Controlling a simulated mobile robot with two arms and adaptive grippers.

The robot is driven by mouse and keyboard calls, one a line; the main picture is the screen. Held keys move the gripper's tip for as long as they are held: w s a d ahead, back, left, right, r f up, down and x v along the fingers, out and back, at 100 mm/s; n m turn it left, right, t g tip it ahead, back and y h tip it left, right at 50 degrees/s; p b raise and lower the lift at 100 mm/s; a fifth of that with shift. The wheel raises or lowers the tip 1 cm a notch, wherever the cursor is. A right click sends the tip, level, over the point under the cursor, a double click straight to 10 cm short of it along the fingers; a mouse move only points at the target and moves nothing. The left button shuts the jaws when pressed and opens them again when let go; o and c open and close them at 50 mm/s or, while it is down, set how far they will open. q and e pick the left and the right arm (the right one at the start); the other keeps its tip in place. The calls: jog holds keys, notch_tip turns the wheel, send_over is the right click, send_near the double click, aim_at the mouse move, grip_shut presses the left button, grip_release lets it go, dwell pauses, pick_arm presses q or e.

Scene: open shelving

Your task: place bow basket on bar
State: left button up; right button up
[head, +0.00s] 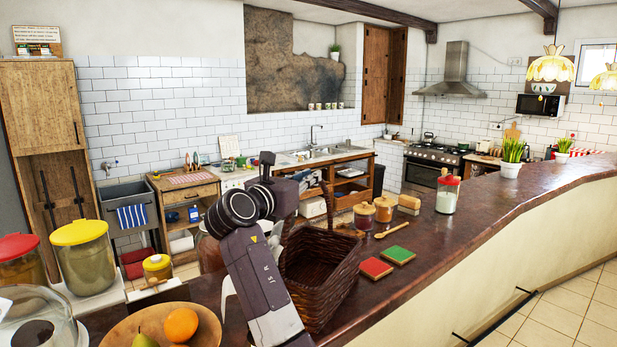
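The bow basket (323,262) is a dark brown wicker basket with a raised handle, at the lower middle of the head view. It appears slightly tilted, at the dark brown bar top (440,238); I cannot tell if it rests on it or hangs just above. My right gripper (302,184) is at the top of the basket's handle, behind my arm's black joint. Its fingers are small and partly hidden, so whether they close on the handle is unclear. My arm covers the basket's left side. My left gripper is out of view.
Red and green tiles (376,268), a wooden spoon (392,228), honey jars (385,208) and a red-lidded jar (447,194) stand right of the basket. A fruit plate (140,325) and large jars (83,257) are left. The bar's far stretch has a potted plant (511,168).

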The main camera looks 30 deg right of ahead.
jog(key=o, duration=0.4)
jog(key=shift+c, duration=0.2)
jog(key=shift+s+a+b, duration=0.15)
jog(key=shift+a+b, duration=0.15)
jog(key=b+v, duration=0.5)
jog(key=v, duration=0.6)
jog(key=shift+a+b, duration=0.15)
jog(key=shift+b, duration=0.2)
jog(key=shift+s, duration=0.1)
